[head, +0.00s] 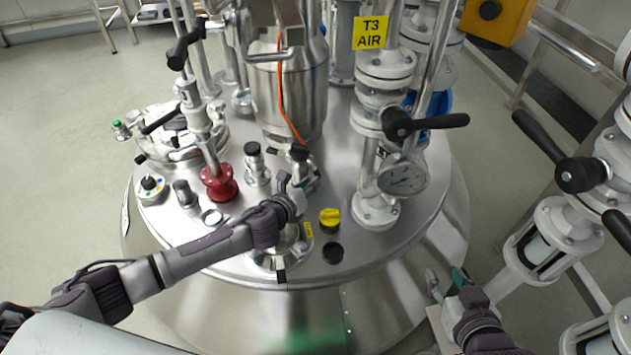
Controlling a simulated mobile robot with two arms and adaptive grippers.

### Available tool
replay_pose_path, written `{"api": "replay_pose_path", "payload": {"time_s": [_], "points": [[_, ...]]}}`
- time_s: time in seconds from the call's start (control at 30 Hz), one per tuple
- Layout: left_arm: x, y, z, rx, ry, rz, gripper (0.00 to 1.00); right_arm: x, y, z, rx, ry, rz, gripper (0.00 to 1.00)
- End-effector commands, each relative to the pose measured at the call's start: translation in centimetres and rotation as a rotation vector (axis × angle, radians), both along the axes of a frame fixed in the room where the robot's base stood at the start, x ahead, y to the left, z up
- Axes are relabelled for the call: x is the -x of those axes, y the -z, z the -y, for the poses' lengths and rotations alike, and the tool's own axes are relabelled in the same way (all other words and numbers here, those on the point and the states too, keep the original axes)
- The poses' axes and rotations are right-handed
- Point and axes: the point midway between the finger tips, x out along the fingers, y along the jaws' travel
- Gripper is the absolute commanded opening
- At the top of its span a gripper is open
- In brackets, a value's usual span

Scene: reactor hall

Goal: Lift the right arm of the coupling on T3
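The vessel (215,262) is a round steel tank with a yellow "T3 AIR" sign (370,32) on the pipework above it. A low steel fitting (272,259) on the front of the lid looks like the coupling. My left forearm and wrist cover much of it, and I cannot make out its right arm clearly. My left gripper (301,184) is over the lid, just behind this fitting, among small parts. Its fingers are small and partly hidden, so their opening is unclear. My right gripper (446,280) is open and empty, low beside the tank's right front.
A yellow cap (329,216) and a black cap (333,253) sit right of the fitting. A red flanged fitting (219,184) is to the left. A pressure gauge (403,178) and black-handled valve (398,124) stand at right. More valve piping (566,225) is at far right.

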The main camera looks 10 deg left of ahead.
Motion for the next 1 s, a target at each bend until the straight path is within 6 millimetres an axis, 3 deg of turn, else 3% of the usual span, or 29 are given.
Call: {"api": "replay_pose_path", "payload": {"time_s": [0.2,0.37,0.73,0.87,1.0], "points": [[-2.3,1.0,0.7,0.001,-0.001,0.001,0.20,-2.2,-3.0,-1.1,-0.050,-0.014,0.211,0.40],[-3.2,1.2,1.0,0.002,0.001,0.001,0.20,-2.8,-4.7,-1.5,-0.072,-0.021,0.302,0.40],[-3.5,1.3,1.1,0.001,0.001,-0.001,0.20,-3.0,-5.3,-1.6,-0.080,-0.022,0.337,0.40],[-3.5,1.3,1.1,0.002,0.001,0.001,0.00,-3.0,-5.3,-1.6,-0.080,-0.022,0.336,0.40],[-3.5,1.3,1.1,0.003,0.001,0.000,0.00,-3.0,-5.3,-1.6,-0.080,-0.022,0.336,0.40]]}}
